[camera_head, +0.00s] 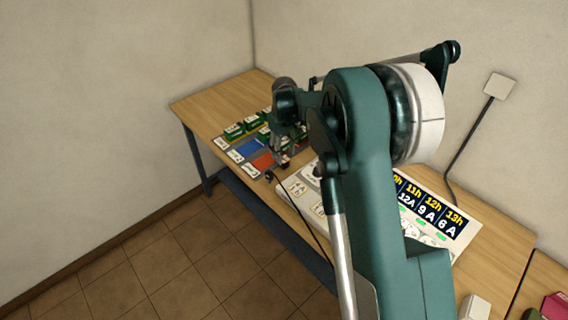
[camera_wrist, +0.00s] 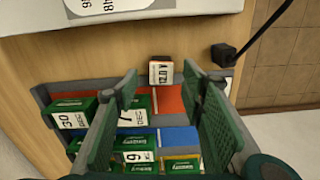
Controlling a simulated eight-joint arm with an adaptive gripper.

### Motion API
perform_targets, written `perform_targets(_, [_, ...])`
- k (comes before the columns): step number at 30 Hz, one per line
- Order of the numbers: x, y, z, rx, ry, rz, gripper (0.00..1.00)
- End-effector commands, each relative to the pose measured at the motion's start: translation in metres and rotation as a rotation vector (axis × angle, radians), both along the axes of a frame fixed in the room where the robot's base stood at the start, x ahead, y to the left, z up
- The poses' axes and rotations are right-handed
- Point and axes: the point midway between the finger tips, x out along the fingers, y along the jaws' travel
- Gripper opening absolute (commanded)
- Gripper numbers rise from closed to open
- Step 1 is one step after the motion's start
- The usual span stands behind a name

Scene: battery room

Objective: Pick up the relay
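The likely relay (camera_wrist: 161,72) is a small block with a white, marked face and orange-red trim. In the wrist view it stands by the near-table end of the red compartment (camera_wrist: 172,100) of a sorting tray (camera_wrist: 42,95). My gripper (camera_wrist: 161,78) is open. Its two green finger pads lie left and right of the relay in the picture, with empty space between them; I see no contact. In the head view my gripper (camera_head: 287,148) is over the tray area, and my arm hides part of the table there.
Green boxes marked 30 (camera_wrist: 72,114) and 7 (camera_wrist: 136,110) stand in the tray, with more behind by the blue compartment (camera_wrist: 178,138). A black plug (camera_wrist: 223,54) with a cable lies right of the relay. A white panel (camera_wrist: 120,12) and a printed chart (camera_head: 440,215) are also on the table.

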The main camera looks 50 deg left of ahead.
Motion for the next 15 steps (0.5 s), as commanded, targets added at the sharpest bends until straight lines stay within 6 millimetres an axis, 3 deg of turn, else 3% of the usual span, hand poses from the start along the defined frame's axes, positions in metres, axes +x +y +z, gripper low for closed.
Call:
perform_targets(5, [0.000,0.000,-0.005,0.000,0.000,0.000,0.40])
perform_targets(15, [-0.002,-0.001,-0.040,0.000,0.000,0.000,0.40])
